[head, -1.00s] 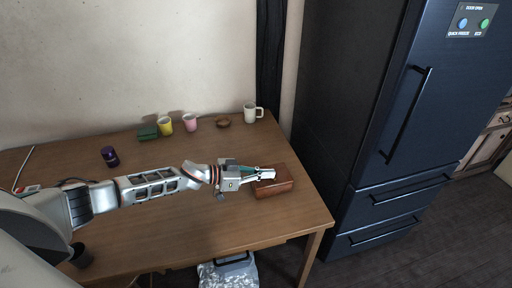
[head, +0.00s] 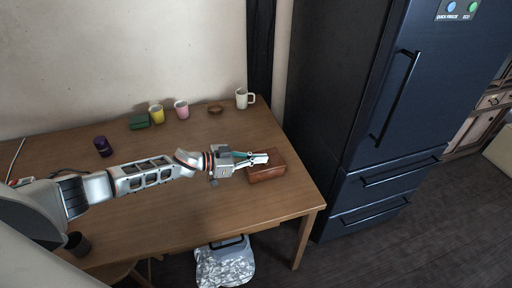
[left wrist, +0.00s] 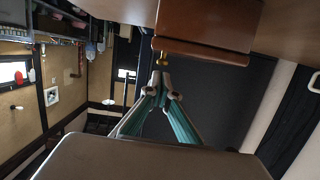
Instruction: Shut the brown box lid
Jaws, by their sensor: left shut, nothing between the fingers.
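The brown box (head: 270,173) sits near the right end of the wooden table, and its lid looks down on it. My left gripper (head: 265,158) is shut and empty, with its fingertips over the far left part of the box in the head view. Whether they touch the lid cannot be told there. In the left wrist view the brown box (left wrist: 208,22) is at the top, with a small brass-coloured knob. The left gripper's fingertips (left wrist: 163,82) meet just below the knob, apart from it in the picture. My right gripper is not in view.
The table (head: 185,225) holds a white mug (head: 242,99), brown bowl (head: 215,109), pink cup (head: 181,110), yellow cup (head: 156,115), green box (head: 139,122) and purple jar (head: 103,147). A dark fridge (head: 350,90) stands right of the table. A lined bin (head: 224,266) is below.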

